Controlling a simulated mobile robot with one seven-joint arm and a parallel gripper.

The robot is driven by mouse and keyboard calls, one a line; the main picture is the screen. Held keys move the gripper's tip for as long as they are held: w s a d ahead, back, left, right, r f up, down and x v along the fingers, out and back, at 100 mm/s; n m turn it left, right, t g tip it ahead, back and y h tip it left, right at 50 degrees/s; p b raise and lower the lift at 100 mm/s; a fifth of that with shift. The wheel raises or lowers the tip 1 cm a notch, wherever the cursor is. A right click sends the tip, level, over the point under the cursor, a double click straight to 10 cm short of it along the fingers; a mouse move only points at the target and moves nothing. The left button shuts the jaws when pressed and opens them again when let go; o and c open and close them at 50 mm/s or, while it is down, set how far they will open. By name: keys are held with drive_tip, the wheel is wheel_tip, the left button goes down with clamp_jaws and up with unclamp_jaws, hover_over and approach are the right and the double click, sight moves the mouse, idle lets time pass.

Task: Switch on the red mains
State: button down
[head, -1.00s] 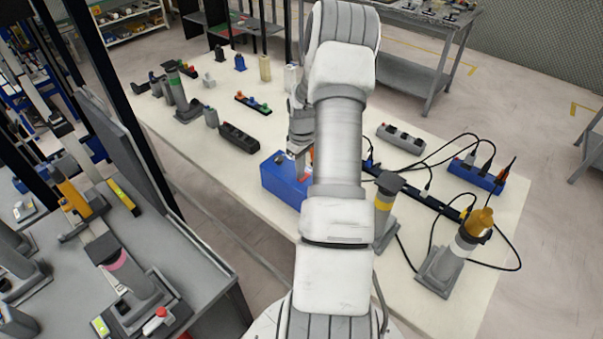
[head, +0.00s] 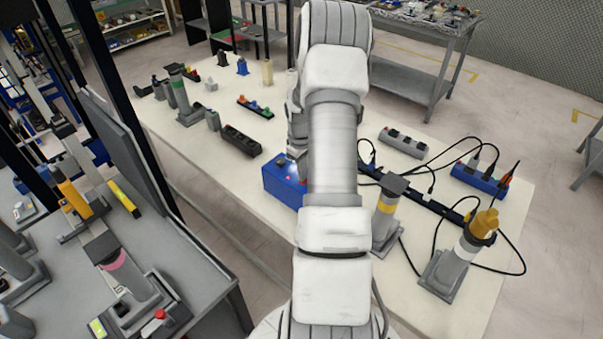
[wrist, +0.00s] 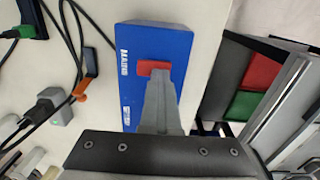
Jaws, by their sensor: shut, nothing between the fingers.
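The blue mains box (head: 280,182) stands on the pale table in the head view, partly hidden behind my arm. In the wrist view the box (wrist: 181,50) carries a white "MAINS" label and a red switch (wrist: 153,67). My gripper (wrist: 158,82) is shut and empty, its fingertips at the red switch's edge and overlapping it in the picture. I cannot tell whether they touch it.
A black power strip (head: 432,206) with cables runs right of my arm, near a blue socket block (head: 478,179). A post with a yellow band (head: 388,210) stands close to my arm. A dark socket box (head: 240,140) lies left of the mains box.

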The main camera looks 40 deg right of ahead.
drive_tip(key=shift+s+d+f, duration=0.25)
drive_tip(key=shift+d+f, duration=0.05)
drive_tip(key=shift+d, duration=0.5)
drive_tip(key=shift+r, duration=0.2)
wheel_tip(320, 180, up, 18)
drive_tip(key=a, duration=0.2)
drive_tip(key=shift+w+a+f+b, duration=0.15)
drive_tip(key=shift+w+f+b, duration=0.05)
drive_tip(key=shift+b, duration=0.1)
